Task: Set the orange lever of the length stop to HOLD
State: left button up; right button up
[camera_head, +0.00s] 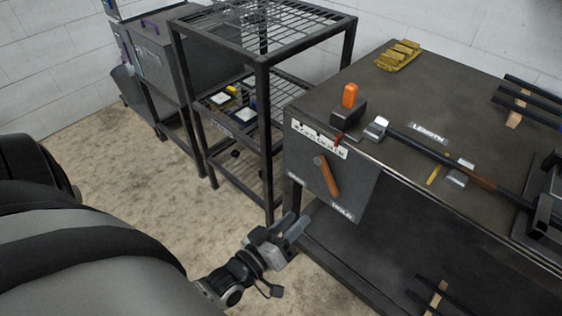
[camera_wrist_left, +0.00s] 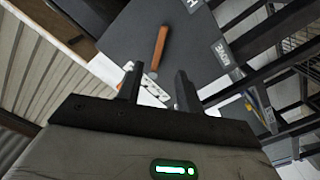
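The orange-brown lever (camera_head: 330,178) is on a dark plate (camera_head: 352,185) at the front left corner of the workbench. It slants from upper left to lower right, its lower end near the HOLD label (camera_head: 342,212). A second, unreadable label (camera_head: 297,178) is at the plate's left edge. My left gripper (camera_head: 291,228) is open and empty, below and left of the plate, apart from the lever. In the left wrist view the lever (camera_wrist_left: 160,46) shows beyond the spread fingers (camera_wrist_left: 158,88). My right gripper is not in view.
An orange upright knob (camera_head: 350,95) stands on a dark block on the benchtop (camera_head: 335,95). A long dark rod (camera_head: 430,148) lies beside the LENGTH label (camera_head: 428,133). A black wire rack (camera_head: 265,120) stands close on the left. Yellow pieces (camera_head: 398,55) lie at the back.

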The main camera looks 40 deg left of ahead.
pick_arm(q)
jog(key=s, duration=0.3)
jog(key=shift+s+a, duration=0.2)
jog(key=shift+s, duration=0.15)
jog(key=w+d+m+g+h, duration=0.1)
jog(key=d+m+g+h, duration=0.1)
jog(key=d+m+g, duration=0.35)
jog(key=s+a+r+m+g+y, duration=0.3)
jog(key=s+a+r+g+y, duration=0.15)
jog(key=s+g, duration=0.5)
jog(key=w+d+f+t+h, duration=0.4)
jog(key=w+d+t, duration=0.2)
jog(key=t, duration=0.1)
jog(key=shift+w+d+f+t, duration=0.15)
jog(key=shift+d+f+t, duration=0.15)
jog(key=shift+f, duration=0.05)
